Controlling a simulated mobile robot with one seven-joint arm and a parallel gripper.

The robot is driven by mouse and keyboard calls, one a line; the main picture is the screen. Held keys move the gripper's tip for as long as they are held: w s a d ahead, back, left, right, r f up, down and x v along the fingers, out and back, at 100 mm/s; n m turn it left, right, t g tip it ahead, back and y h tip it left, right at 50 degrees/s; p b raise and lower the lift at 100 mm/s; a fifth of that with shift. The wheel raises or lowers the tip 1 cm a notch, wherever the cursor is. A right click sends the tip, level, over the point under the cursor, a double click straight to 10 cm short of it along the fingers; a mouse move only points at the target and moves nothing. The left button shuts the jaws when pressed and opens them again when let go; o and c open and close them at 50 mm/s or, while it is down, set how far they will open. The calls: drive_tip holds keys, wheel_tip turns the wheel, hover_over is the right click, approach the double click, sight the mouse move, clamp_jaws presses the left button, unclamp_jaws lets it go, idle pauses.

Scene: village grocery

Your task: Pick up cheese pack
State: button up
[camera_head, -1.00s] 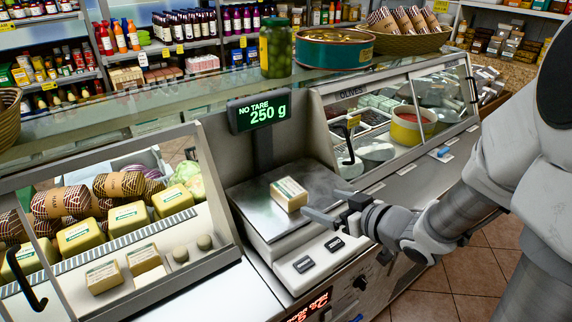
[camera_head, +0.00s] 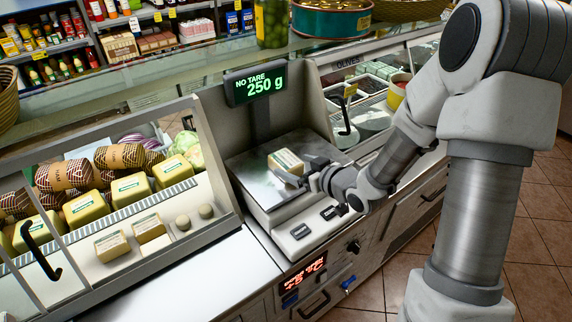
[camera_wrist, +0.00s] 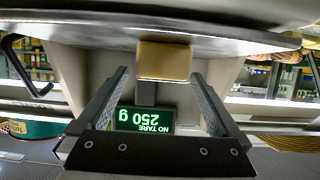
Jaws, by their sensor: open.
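The cheese pack (camera_head: 286,161), a small pale yellow block with a whitish label, lies on the metal plate of the scale (camera_head: 248,183). My gripper (camera_head: 299,171) is open at the near right side of the pack, with its fingers low over the plate. In the wrist view, which is upside down, the pack (camera_wrist: 163,62) shows ahead between the two spread fingers, its plain yellow side facing me. Neither finger is visibly closed on it. The scale's display (camera_head: 258,88) reads "NO TARE 250 g".
A glass deli case (camera_head: 215,165) with cheese blocks and wrapped sausages stands left of the scale. An olive case (camera_head: 350,75) stands behind right. The display post rises behind the plate. A jar (camera_head: 271,22) and a round tin (camera_head: 331,18) stand on the glass shelf above.

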sight(290, 162)
drive_tip(key=x, duration=0.4)
drive_tip(key=shift+w+a, duration=0.2)
drive_tip(key=shift+a, duration=0.15)
drive_tip(key=shift+r, duration=0.1)
drive_tip(key=c, duration=1.4)
clamp_jaws()
drive_tip(key=shift+r, duration=0.15)
